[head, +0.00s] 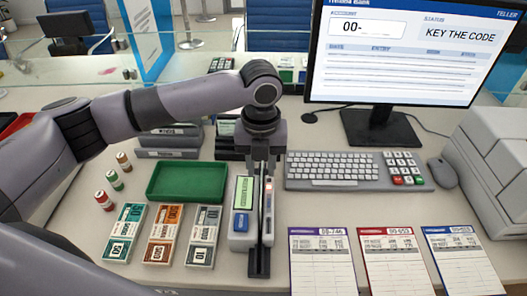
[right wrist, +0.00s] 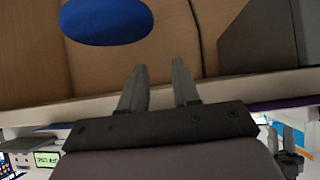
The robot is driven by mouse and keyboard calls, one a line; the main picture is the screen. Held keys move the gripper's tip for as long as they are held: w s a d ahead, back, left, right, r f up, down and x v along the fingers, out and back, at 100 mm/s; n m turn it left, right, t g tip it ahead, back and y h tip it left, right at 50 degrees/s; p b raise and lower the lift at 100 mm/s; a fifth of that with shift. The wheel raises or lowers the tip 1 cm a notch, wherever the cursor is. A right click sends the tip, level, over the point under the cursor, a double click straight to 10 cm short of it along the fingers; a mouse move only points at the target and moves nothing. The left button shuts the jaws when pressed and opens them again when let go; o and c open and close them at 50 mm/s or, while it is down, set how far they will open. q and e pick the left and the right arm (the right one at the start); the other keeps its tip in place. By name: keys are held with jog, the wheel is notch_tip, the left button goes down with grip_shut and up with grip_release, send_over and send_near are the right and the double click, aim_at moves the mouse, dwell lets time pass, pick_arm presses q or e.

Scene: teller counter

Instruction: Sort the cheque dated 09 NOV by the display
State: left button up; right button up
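My left gripper (head: 262,172) points down over the back end of the grey counter device (head: 243,218), its fingers apart with nothing visible between them. The device has a small green screen, a blue button and a narrow upright slot along its right side. The display (head: 395,55) shows "KEY THE CODE" and a field reading "00-". The keyboard (head: 335,171) with its keypad (head: 405,168) lies below it. Three sheets, purple-headed (head: 322,270), red-headed (head: 398,270) and blue-headed (head: 465,265), lie at front right. I cannot make out the cheque. My right gripper (right wrist: 160,70) is open and empty.
A green tray (head: 187,198) and banded note stacks (head: 160,245) lie left of the device. Small rolls (head: 104,200) stand further left. A mouse (head: 442,173) and a grey machine (head: 495,150) are at the right. Bare counter shows between keyboard and sheets.

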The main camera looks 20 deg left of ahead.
pick_arm(q)
jog(key=shift+f, duration=2.55)
grip_shut()
jog(key=shift+r, duration=0.1)
jog(key=shift+r+p, duration=1.35)
jog(key=shift+r, duration=0.15)
notch_tip(320, 180, up, 8)
jog(key=shift+r, duration=0.2)
